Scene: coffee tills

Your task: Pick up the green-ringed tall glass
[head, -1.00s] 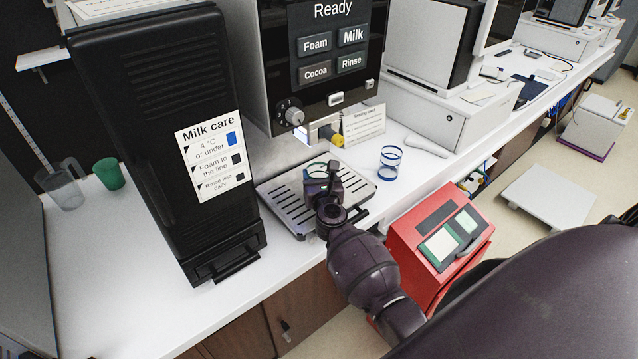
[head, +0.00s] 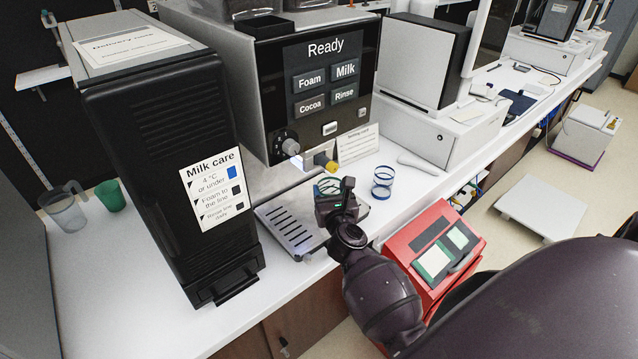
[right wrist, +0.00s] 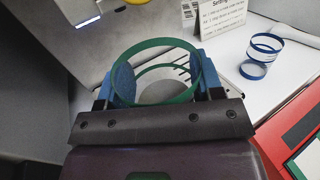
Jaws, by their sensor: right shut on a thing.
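The green-ringed tall glass (right wrist: 157,44) is clear with green bands. In the right wrist view it sits between the two blue finger pads of my right gripper (right wrist: 160,82), which is shut on it. In the head view the glass (head: 328,184) is mostly hidden behind my right gripper (head: 336,198), over the drip tray (head: 284,225) under the machine's spout. I cannot tell whether its base touches the tray. My left gripper is not in view.
A blue-ringed glass (head: 382,182) stands right of the tray. The black milk fridge (head: 160,150) stands left. A green cup (head: 110,196) and a clear jug (head: 63,210) are at far left.

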